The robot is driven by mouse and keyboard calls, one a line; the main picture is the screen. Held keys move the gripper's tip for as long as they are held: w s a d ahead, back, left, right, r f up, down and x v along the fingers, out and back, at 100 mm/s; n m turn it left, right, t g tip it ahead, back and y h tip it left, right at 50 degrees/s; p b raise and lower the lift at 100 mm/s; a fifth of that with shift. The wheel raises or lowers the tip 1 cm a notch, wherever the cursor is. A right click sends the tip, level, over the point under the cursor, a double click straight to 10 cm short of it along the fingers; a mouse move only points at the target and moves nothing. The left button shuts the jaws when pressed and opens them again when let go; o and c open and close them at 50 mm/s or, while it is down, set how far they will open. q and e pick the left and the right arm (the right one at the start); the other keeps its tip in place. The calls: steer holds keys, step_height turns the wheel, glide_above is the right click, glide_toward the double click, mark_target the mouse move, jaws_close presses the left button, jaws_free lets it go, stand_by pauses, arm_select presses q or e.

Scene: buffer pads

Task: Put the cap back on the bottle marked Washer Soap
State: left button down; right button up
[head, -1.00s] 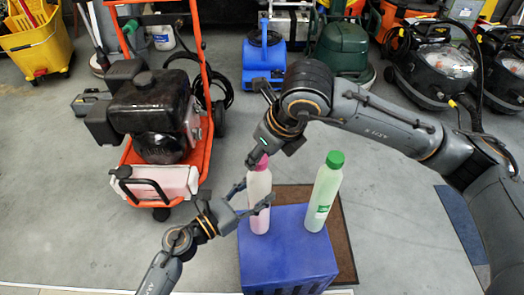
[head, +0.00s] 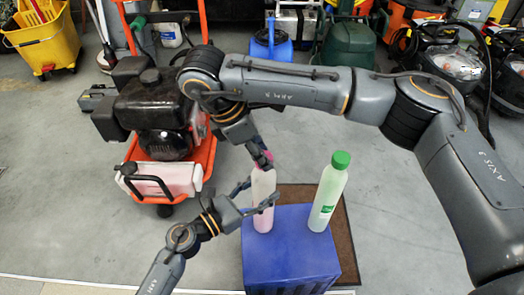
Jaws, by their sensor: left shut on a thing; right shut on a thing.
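A pale bottle with pink contents (head: 263,186) stands upright on the blue crate (head: 290,262). My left gripper (head: 259,193) comes in from the lower left and is shut around the bottle's body. A pink cap (head: 265,160) is at the bottle's mouth, partly hidden by my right gripper (head: 262,160). My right gripper is shut on the cap from above and to the left. I cannot tell whether the cap is seated or just above the neck. No writing on this bottle is legible.
A second bottle with a green cap (head: 328,193) stands upright, closed, to the right on the crate. A brown mat (head: 343,235) lies under the crate. An orange engine cart (head: 202,152) stands to the left. Grey floor is free at the right.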

steer(key=m+g, duration=0.1)
steer(key=m, duration=0.3)
steer(key=shift+w+g, duration=0.1)
steer(key=shift+g, duration=0.2)
steer(key=o, duration=0.7)
steer(key=shift+r, duration=2.25)
steer(key=shift+c, duration=0.6)
